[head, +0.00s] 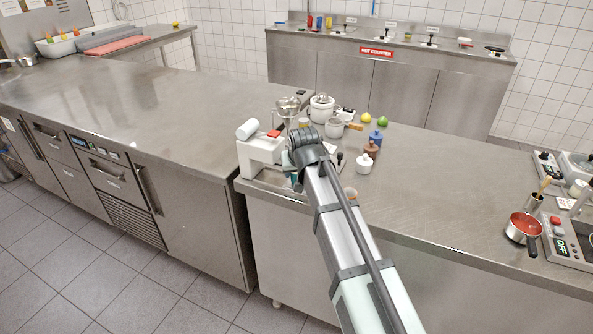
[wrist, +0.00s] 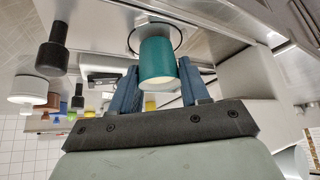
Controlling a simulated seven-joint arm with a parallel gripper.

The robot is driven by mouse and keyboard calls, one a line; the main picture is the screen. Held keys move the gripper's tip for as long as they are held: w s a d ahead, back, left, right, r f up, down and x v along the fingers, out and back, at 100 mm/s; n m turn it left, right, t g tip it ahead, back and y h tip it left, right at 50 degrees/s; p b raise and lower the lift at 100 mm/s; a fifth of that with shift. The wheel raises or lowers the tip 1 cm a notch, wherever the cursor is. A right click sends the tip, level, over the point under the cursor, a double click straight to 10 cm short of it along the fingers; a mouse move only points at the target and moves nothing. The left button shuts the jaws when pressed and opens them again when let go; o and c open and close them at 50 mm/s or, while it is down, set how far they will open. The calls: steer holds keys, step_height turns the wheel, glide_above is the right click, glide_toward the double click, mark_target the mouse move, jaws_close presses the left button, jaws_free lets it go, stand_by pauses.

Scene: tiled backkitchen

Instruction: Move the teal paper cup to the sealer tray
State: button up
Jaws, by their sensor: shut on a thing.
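The teal paper cup (wrist: 157,60) is between the two blue fingers of my gripper (wrist: 160,84) in the wrist view, and the gripper is shut on it. Behind the cup's far end is a dark ring on a pale metal surface, which looks like the sealer tray (wrist: 115,22). I cannot tell whether the cup is in the ring or apart from it. In the head view, the white sealer (head: 258,152), with a red-topped part and a white roll, stands at the counter's near left corner. My arm hides most of the cup and the gripper there.
The counter's middle right is clear.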

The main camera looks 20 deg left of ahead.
steer(key=shift+f, duration=0.2)
stand_by(0.4)
steer(key=o, duration=1.2)
steer(key=shift+o, duration=0.4)
steer(key=shift+o, duration=1.3)
steer(key=shift+r, duration=0.15)
step_height(320, 180, up, 7)
steer(key=shift+a, duration=0.15)
